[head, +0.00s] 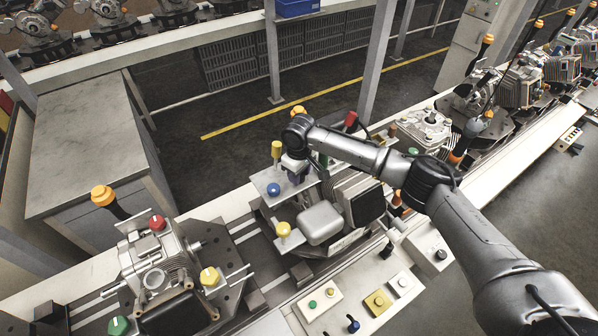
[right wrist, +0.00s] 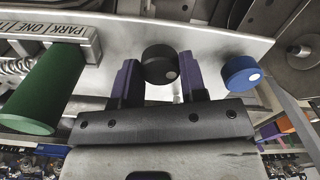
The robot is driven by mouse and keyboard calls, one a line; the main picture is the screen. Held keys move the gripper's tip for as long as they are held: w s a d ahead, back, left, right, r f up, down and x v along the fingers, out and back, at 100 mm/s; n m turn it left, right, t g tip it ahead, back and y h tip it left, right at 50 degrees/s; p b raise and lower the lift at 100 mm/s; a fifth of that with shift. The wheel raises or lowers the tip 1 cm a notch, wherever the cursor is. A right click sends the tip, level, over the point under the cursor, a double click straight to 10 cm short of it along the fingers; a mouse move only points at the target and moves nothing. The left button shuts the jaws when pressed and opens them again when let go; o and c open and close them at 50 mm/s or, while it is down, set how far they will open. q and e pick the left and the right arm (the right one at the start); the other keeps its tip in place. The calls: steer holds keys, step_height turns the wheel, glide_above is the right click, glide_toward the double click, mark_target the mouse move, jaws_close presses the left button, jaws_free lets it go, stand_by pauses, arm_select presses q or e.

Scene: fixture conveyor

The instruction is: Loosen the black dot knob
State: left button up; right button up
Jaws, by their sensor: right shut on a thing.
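The black dot knob (right wrist: 156,66) is a short black cylinder with a white dot. My left gripper is in neither view.
A blue knob (right wrist: 241,75) is close on the right in the wrist view, and a green handle (right wrist: 45,88) is on the left beside a PARK ONE label. Another fixture (head: 157,262) is at left.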

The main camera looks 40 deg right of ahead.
steer(key=n+p, duration=0.2)
steer(key=n, duration=0.1)
steer(key=shift+r+p, duration=0.15)
steer(key=shift+p, duration=0.2)
steer(key=n+p, duration=0.1)
steer(key=n, duration=0.1)
steer(key=shift+n, duration=0.4)
steer(key=n+p, duration=0.1)
steer(key=n, duration=0.1)
steer(key=shift+n, duration=0.4)
steer(key=n+p, duration=0.1)
steer(key=n, duration=0.1)
steer(key=shift+n, duration=0.3)
steer(key=n, duration=0.3)
steer(key=shift+a+n, duration=0.1)
steer(key=shift+n, duration=1.6)
